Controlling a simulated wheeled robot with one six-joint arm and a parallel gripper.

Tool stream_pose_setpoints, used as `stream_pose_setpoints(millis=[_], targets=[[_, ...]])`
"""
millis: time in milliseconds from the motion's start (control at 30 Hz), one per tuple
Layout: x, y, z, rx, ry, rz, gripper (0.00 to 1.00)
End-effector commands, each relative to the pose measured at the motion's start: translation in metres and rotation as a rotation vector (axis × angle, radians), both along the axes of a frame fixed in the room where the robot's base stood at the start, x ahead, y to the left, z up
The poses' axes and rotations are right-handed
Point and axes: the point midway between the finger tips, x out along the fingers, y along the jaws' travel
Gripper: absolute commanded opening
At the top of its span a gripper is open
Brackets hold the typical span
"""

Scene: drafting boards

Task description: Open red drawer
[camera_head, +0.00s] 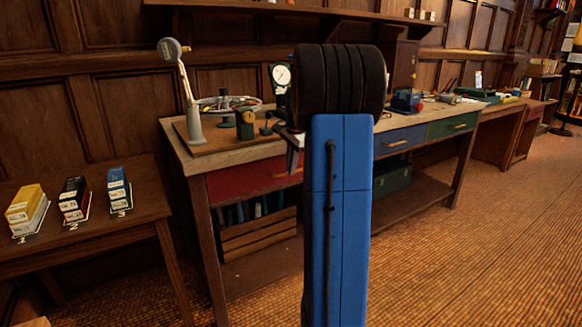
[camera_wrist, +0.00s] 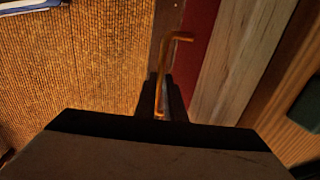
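The red drawer (camera_head: 240,181) is under the left part of the workbench. Its front looks about flush with the bench frame, and part of its brass handle (camera_head: 283,175) shows beside my arm. In the wrist view, the red front (camera_wrist: 207,45) runs as a band and the orange-brass handle (camera_wrist: 165,60) stands out from it. My gripper (camera_wrist: 162,103) has its two dark fingers apart, with the near end of the handle between them. Contact with the handle is not clear.
The bench top (camera_head: 240,154) carries a lamp (camera_head: 180,80), a dial gauge (camera_head: 281,78) and other tools. A blue drawer (camera_head: 401,139) and a green drawer (camera_head: 452,125) are to the right. A side table (camera_head: 90,222) with small boxes stands at left. Floor at right is clear.

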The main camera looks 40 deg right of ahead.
Motion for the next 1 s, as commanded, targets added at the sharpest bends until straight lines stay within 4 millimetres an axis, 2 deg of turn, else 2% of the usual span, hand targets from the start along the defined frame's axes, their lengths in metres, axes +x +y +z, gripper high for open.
stream_pose_setpoints(millis=[267, 467, 667, 1000], targets=[[-0.008, 0.002, 0.0, 0.0, 0.0, -0.001, 0.0], [-0.042, 0.01, 0.001, -0.001, -0.001, -0.003, 0.0], [-0.101, 0.024, 0.001, -0.001, -0.001, -0.005, 0.0], [-0.212, 0.051, 0.001, 0.0, -0.001, -0.006, 0.0]])
